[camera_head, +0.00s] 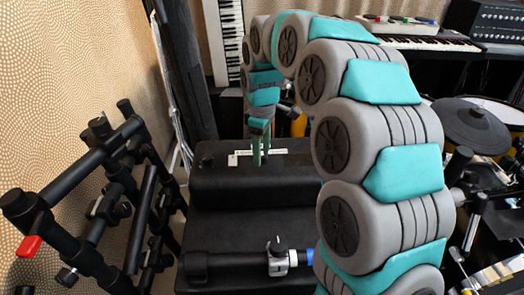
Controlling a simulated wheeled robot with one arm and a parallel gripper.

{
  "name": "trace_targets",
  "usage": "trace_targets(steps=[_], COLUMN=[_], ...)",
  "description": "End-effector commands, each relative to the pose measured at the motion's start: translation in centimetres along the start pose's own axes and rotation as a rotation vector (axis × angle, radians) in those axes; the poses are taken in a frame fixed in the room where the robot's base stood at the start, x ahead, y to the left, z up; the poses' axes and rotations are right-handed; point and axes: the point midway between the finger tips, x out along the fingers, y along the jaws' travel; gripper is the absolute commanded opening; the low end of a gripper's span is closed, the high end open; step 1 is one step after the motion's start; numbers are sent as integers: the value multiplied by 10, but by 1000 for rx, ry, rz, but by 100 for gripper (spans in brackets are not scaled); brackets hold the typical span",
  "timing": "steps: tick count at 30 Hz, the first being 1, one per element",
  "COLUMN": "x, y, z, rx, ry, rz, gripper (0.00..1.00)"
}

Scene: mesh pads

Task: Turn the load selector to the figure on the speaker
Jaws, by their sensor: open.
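The speaker (250,185) is a black box low in the middle of the head view. A white strip with small dark marks (240,158) lies on its top toward the back, too small to read. A small dark knob (207,160) shows at the left of the top; I cannot tell whether it is the load selector. My gripper (261,155) points down over the strip with two thin green fingers, open, with nothing visible between them. I cannot tell whether the fingertips touch anything. My arm hides the right side of the speaker.
A black bar with a metal clamp (277,257) crosses in front of the speaker. Drum pads (470,125) are at the right, keyboards (425,43) behind. A patterned curtain (80,60) hangs at the left.

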Motion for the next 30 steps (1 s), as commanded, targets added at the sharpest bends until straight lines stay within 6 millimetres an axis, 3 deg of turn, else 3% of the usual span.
trace_targets(steps=[10, 27, 30], x=[8, 7, 7], y=[-1, 0, 0], z=[1, 0, 0], rx=[0, 0, 0], ry=[-1, -1, -1], rz=[-1, -1, -1], gripper=[67, 3, 0])
